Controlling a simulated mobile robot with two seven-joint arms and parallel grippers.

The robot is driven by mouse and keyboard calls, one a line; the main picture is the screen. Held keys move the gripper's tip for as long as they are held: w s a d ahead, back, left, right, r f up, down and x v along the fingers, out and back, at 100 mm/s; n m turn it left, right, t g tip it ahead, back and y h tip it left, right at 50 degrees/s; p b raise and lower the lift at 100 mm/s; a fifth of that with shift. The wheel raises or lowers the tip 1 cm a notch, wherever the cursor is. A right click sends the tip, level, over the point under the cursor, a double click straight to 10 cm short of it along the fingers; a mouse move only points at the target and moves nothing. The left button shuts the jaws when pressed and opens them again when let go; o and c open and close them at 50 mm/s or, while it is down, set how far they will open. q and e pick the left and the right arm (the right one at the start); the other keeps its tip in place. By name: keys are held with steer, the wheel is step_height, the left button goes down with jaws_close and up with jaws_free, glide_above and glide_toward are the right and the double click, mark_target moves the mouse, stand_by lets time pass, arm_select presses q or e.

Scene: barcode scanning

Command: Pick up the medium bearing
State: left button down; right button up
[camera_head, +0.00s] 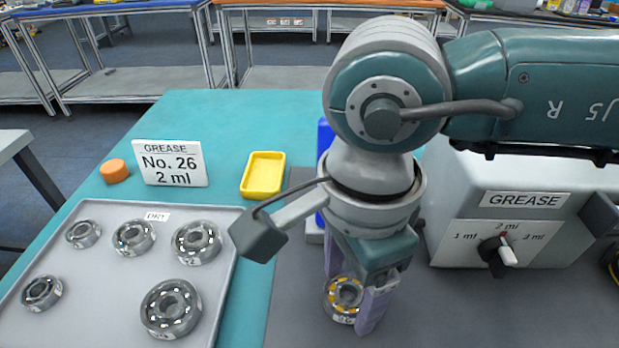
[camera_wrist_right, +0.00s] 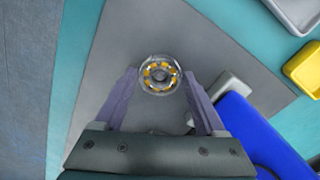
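A bearing with yellow grease between its balls (camera_head: 343,298) lies on the grey mat under my right gripper (camera_head: 352,288). It also shows in the right wrist view (camera_wrist_right: 160,75). The right gripper is open and points down, with one finger on each side of this bearing. In the wrist view a narrow gap shows between the fingers and the bearing. Several ungreased bearings of different sizes lie on the grey tray at left, among them a mid-sized one (camera_head: 196,242) and a large one (camera_head: 170,308). Their small labels are hard to read. My left gripper is out of view.
The grey tray (camera_head: 228,212) fills the left of the teal table. A card reading "No. 26 2 ml" (camera_head: 170,163), an orange round object (camera_head: 114,171) and a yellow tray (camera_head: 262,175) stand behind it. The grease machine (camera_head: 500,215) is at right; a blue object (camera_wrist_right: 255,135) stands near the gripper.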

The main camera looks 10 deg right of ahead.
jaws_close()
stand_by(0.3)
steer(key=shift+r, duration=0.1)
